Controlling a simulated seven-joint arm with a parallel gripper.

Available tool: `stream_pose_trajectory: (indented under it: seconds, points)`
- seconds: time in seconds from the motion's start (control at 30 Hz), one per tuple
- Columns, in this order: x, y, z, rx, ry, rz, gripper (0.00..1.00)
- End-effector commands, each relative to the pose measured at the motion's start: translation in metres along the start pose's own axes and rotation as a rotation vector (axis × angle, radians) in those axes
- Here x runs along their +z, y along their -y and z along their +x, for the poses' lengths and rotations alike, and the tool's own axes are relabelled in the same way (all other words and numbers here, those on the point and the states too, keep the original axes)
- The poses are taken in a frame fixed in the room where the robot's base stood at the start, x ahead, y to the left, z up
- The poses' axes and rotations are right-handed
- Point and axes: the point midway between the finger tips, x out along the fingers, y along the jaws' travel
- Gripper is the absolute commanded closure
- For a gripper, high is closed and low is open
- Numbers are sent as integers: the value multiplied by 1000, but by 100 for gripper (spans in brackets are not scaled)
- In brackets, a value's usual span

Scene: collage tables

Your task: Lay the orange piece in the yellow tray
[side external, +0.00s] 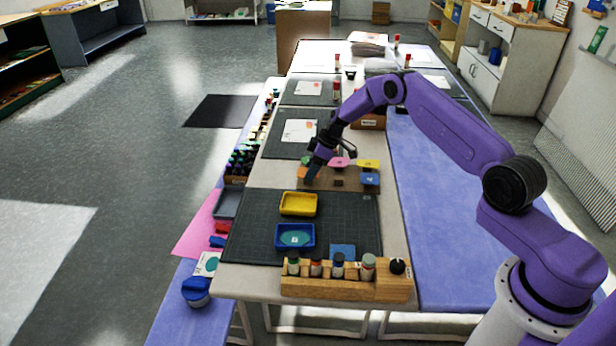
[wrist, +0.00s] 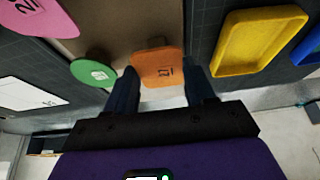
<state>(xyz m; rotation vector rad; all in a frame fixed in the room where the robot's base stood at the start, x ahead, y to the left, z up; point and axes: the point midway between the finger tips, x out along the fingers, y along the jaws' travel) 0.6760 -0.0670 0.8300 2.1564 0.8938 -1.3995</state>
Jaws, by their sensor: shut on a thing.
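The orange piece (wrist: 158,68) is a flat rounded tile with a dark printed mark, between my fingers in the wrist view. In the side view the orange piece (side external: 303,173) shows at the left end of the brown board (side external: 340,184). My gripper (side external: 311,174) points down there and is shut on the orange piece; I cannot tell whether the piece is clear of the board. The yellow tray (side external: 298,204) is empty and lies on the dark mat, nearer the camera than my gripper. In the wrist view the yellow tray (wrist: 258,42) is to the right.
Green (wrist: 94,72), pink (side external: 340,162), yellow (side external: 368,164) and blue (side external: 370,179) pieces lie around the board. A blue tray (side external: 294,246) holding a teal shape sits in front of the yellow tray. A wooden bottle rack (side external: 330,289) stands at the near edge. The dark mat (side external: 350,220) has bare room.

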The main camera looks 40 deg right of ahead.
Motion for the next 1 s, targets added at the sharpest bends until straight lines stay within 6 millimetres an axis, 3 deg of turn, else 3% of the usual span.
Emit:
stream_pose_trajectory:
  seconds: [1.0]
  points:
    - [-16, 0, -35, 0, 0, 1, 61]
